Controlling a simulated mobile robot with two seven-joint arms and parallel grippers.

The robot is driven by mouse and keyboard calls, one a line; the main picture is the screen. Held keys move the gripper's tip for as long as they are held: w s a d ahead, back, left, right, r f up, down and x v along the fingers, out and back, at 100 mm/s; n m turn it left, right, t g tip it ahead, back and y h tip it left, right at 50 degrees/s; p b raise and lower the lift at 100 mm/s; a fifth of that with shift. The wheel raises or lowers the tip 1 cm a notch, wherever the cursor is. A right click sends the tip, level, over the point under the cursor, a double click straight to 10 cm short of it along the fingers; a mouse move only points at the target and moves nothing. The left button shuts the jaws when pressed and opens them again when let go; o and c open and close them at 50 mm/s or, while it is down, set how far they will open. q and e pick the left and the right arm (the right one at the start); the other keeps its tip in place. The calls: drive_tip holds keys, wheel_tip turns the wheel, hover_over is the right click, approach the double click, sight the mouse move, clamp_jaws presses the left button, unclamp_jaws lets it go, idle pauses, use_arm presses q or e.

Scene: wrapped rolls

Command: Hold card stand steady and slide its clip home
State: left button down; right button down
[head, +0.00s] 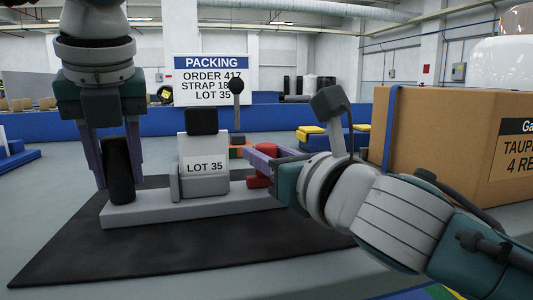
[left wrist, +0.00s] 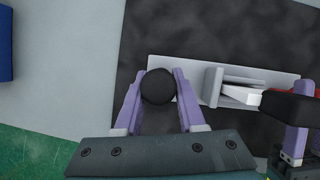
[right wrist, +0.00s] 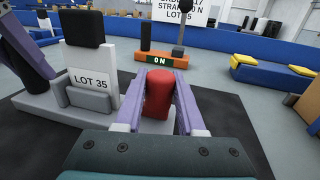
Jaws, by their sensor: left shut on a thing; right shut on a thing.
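The card stand has a long pale grey base (head: 240,200) on a black mat, with an upright white card (head: 205,167) reading LOT 35 and a black block (head: 202,121) at its top. A black post (head: 120,185) rises from the base's left end. My left gripper (left wrist: 158,76) is shut around this post, whose round top (left wrist: 158,88) sits between its fingers. My right gripper (right wrist: 160,75) is shut on a red block (right wrist: 159,94), likely the clip's grip, at the stand's right end. The red block also shows in the head view (head: 259,180). The clip's seating is hidden.
The black mat (head: 70,245) has bare room in front of the stand. A large cardboard box (head: 440,140) stands right, and a PACKING sign (head: 212,63) at the back.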

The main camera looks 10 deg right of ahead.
idle(0.5)
drive_tip(key=shift+a, duration=1)
drive_tip(key=c, duration=0.5)
unclamp_jaws()
